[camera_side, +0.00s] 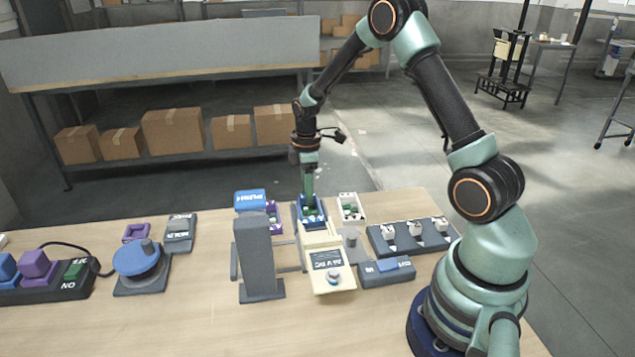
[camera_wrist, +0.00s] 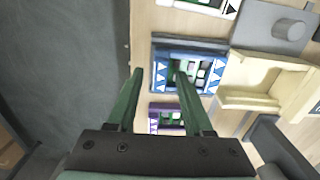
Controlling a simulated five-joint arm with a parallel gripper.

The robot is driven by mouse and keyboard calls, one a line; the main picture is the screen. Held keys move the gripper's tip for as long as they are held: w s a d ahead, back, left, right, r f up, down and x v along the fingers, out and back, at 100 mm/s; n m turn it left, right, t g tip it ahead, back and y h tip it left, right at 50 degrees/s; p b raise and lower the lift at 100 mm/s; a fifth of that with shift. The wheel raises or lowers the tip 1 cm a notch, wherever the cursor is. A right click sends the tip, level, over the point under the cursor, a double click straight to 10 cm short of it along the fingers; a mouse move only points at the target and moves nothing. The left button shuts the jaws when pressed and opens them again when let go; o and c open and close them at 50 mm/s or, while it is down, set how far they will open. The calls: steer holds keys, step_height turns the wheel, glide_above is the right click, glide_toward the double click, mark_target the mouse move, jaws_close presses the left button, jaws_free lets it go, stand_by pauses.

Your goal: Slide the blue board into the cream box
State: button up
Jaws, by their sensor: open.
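The blue board (camera_side: 322,219), with green and light parts on its face, lies on the table behind the cream box (camera_side: 342,277). In the wrist view the blue board (camera_wrist: 159,75) sits between grey strips, left of the cream box (camera_wrist: 245,98) and apart from it. My gripper (camera_side: 308,200) points down at the blue board. In the wrist view its two fingers are apart and empty (camera_wrist: 159,73); the right finger overlaps the board's face and the left finger is beyond its left edge. I cannot tell whether either touches it.
A purple board (camera_side: 277,221) and a white board (camera_side: 350,208) lie on either side of the blue board. A tall grey block (camera_side: 256,260) stands left of the cream box.

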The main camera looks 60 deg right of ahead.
jaws_close()
steer(key=shift+s+a, duration=0.1)
steer(key=shift+s+a, duration=3.6)
jaws_free()
step_height(320, 180, up, 6)
